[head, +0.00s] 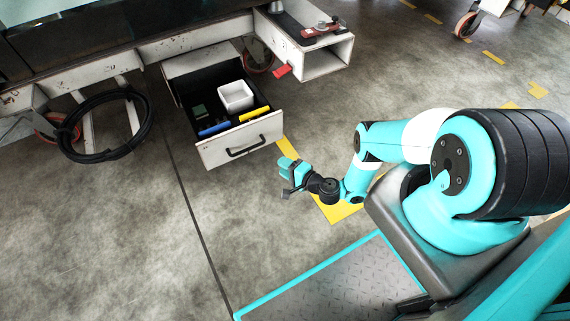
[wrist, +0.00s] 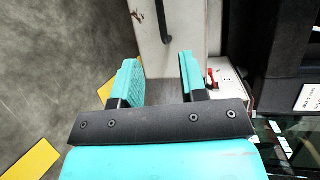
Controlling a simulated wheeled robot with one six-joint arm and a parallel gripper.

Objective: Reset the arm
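My gripper (head: 287,176) is at the end of my teal arm, to the right of and a little below the open drawer in the head view. In the wrist view my gripper (wrist: 158,78) has its two teal fingers apart, with nothing between them. My arm is bent and reaches left from its base, over the floor. The gripper appears apart from the drawer front (head: 240,140).
The drawer holds a white bin (head: 236,96), a yellow item (head: 254,114) and a blue item (head: 214,129). A black hose coil (head: 138,140) hangs at left. A red pedal (head: 282,71) sits by the trolley frame (head: 318,62). The floor in front is clear.

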